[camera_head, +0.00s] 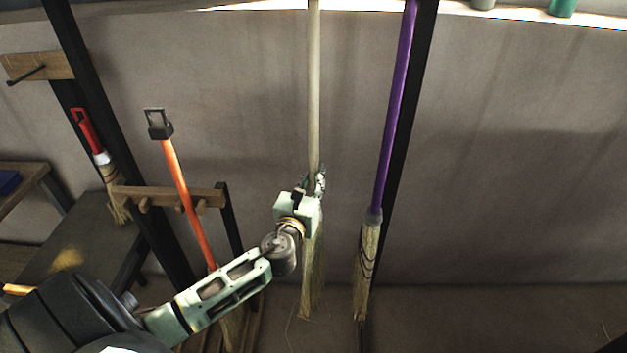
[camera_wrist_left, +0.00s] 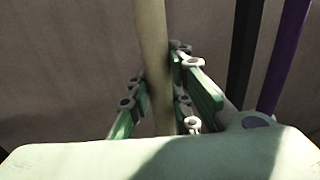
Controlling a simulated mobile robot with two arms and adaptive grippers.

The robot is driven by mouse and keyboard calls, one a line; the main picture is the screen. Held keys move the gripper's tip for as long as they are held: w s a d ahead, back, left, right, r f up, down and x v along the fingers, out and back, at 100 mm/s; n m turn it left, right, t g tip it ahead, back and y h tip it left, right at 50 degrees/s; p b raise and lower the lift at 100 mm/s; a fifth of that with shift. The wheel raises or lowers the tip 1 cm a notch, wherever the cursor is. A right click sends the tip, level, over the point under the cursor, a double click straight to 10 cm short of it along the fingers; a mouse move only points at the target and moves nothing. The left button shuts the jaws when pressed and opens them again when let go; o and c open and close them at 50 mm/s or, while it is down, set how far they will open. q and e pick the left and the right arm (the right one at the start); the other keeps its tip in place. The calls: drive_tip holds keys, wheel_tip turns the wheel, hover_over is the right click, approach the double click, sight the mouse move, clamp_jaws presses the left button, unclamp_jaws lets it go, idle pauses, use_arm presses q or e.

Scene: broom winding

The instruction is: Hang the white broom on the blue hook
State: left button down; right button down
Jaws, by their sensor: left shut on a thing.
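The white broom (camera_head: 314,90) hangs upright in the head view, its pale handle running up past the top edge and its straw bristles (camera_head: 313,265) pointing down. My left gripper (camera_head: 318,182) is shut on the handle just above the bristles. In the left wrist view the white broom's handle (camera_wrist_left: 152,60) stands between the fingers of my left gripper (camera_wrist_left: 160,100). The top of the handle is out of view. I see no blue hook in either view. My right gripper is not in view.
A purple broom (camera_head: 393,110) hangs close to the right, in front of a black post (camera_head: 415,95). At the left are an orange-handled tool (camera_head: 188,195), a wooden peg rack (camera_head: 170,197), a small red broom (camera_head: 88,133) and a dark table (camera_head: 85,225). The wall at right is bare.

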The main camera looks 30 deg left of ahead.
use_arm(q)
drive_tip(key=shift+r, duration=0.2)
drive_tip(key=c, duration=1.5)
unclamp_jaws()
drive_tip(key=shift+s+f, duration=0.1)
drive_tip(key=shift+f, duration=0.2)
drive_tip(key=v, duration=1.2)
drive_tip(key=shift+r, duration=0.25)
